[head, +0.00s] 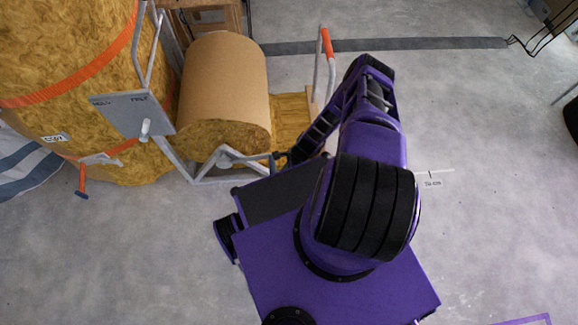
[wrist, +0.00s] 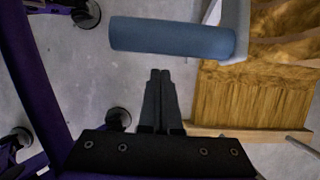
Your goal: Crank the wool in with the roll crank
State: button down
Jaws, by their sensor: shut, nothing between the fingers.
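The brown-covered wool roll (head: 222,90) lies on a grey metal frame in the head view, with yellow wool showing at its near end. A grey crank arm (head: 228,157) sits at that end, with a blue grip (head: 272,163) partly visible beside my arm. In the wrist view the blue grip (wrist: 170,37) lies crosswise just beyond my fingertips, joined at the right to a grey bar (wrist: 236,28). My gripper (wrist: 160,74) is shut and empty, apart from the grip in the picture. Yellow wool (wrist: 250,100) lies between wooden edges at the right.
A large strapped wool bale (head: 60,70) fills the left. A grey plate (head: 132,112) with a small lever stands before the roll. An orange-handled lever (head: 326,42) rises behind my arm. Open concrete floor (head: 470,110) lies to the right.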

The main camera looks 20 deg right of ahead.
jog(key=shift+w+a+r, duration=0.1)
jog(key=shift+a+r, duration=0.2)
jog(key=shift+r, duration=0.3)
jog(key=shift+w+a+r, duration=0.1)
jog(key=shift+a+r, duration=0.2)
jog(key=shift+r, duration=0.3)
jog(key=shift+w+a+r, duration=0.1)
jog(key=shift+a+r, duration=0.2)
jog(key=shift+r, duration=0.3)
jog(key=shift+r, duration=0.1)
